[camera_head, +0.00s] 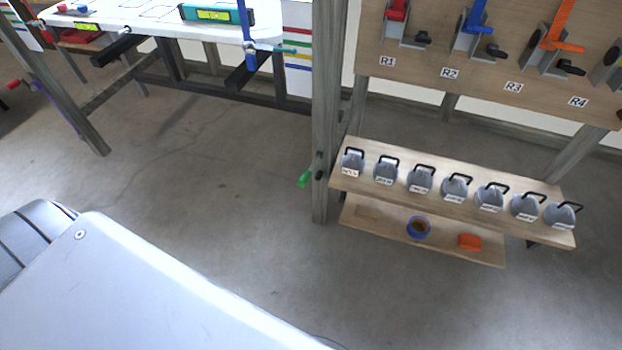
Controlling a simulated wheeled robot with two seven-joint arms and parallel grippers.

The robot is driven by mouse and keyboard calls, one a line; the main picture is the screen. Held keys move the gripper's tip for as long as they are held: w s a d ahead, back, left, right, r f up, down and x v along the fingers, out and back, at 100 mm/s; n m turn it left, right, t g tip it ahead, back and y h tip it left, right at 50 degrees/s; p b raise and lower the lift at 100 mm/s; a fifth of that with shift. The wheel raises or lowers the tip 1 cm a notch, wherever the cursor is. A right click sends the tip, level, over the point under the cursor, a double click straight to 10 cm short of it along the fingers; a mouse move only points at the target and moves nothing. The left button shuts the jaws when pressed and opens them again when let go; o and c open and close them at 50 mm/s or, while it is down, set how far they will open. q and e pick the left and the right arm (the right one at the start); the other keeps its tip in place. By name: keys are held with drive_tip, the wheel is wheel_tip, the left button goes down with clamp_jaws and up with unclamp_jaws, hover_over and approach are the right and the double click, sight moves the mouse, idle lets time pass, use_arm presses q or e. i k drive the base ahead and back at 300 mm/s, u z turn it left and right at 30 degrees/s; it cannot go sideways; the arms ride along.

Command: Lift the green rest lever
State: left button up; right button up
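A small green lever (304,179) sits low on a grey wooden post (322,120) near the middle of the view. It slants down and to the left from a dark pivot on the post. I take it for the green rest lever, but no label on it can be read. Neither of my grippers is in view.
A shelf (457,201) right of the post holds several grey weights with black handles. A lower shelf (375,222) holds a blue-rimmed cup (418,228) and an orange block (470,242). A board (425,62) above carries coloured levers labelled R1 to R4. The floor left of the post is clear.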

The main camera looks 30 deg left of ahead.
sight(303, 180)
drive_tip(key=k, duration=0.3)
drive_tip(key=u, duration=0.75)
